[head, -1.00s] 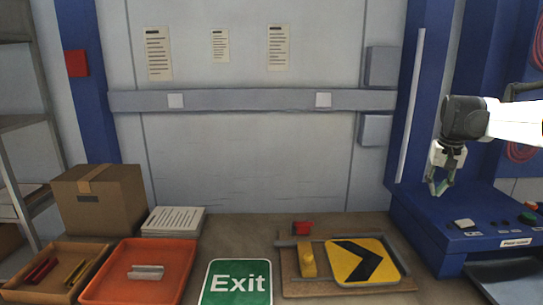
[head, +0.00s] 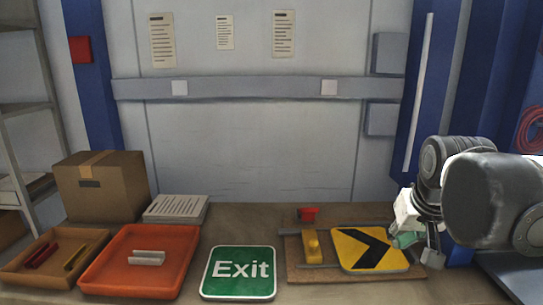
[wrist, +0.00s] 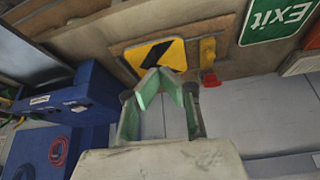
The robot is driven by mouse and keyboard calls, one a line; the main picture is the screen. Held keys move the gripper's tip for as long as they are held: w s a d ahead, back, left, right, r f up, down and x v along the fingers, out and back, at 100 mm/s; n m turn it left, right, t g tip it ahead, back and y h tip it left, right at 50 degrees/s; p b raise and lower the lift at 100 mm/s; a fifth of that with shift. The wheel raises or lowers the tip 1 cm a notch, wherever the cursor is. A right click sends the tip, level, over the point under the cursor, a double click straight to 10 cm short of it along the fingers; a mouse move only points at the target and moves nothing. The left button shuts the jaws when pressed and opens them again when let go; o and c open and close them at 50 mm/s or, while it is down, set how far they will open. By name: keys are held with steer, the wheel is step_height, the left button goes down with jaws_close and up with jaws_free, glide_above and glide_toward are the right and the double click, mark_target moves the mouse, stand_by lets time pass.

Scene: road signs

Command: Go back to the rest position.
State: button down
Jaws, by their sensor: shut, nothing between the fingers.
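The green Exit sign (head: 238,286) lies on the table to the left of the board. My arm hides part of the blue machine.
An orange tray (head: 185,270) with a light metal piece and a brown tray (head: 14,274) with red and yellow pieces are at the left. A cardboard box (head: 125,195) and papers (head: 175,209) stand behind. The blue machine (wrist: 85,93) shows in the wrist view.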

steer(key=s+a+f+b, duration=0.1)
steer(key=s+a+f, duration=0.2)
steer(key=s+f, duration=0.2)
steer(key=s+a+f+n+t+b, duration=0.1)
steer(key=s+a+f, duration=0.2)
steer(key=s+f, duration=0.2)
steer(key=shift+s+f+t+y, duration=0.3)
steer(key=shift+s+f+y, duration=0.1)
steer(key=shift+s, duration=0.1)
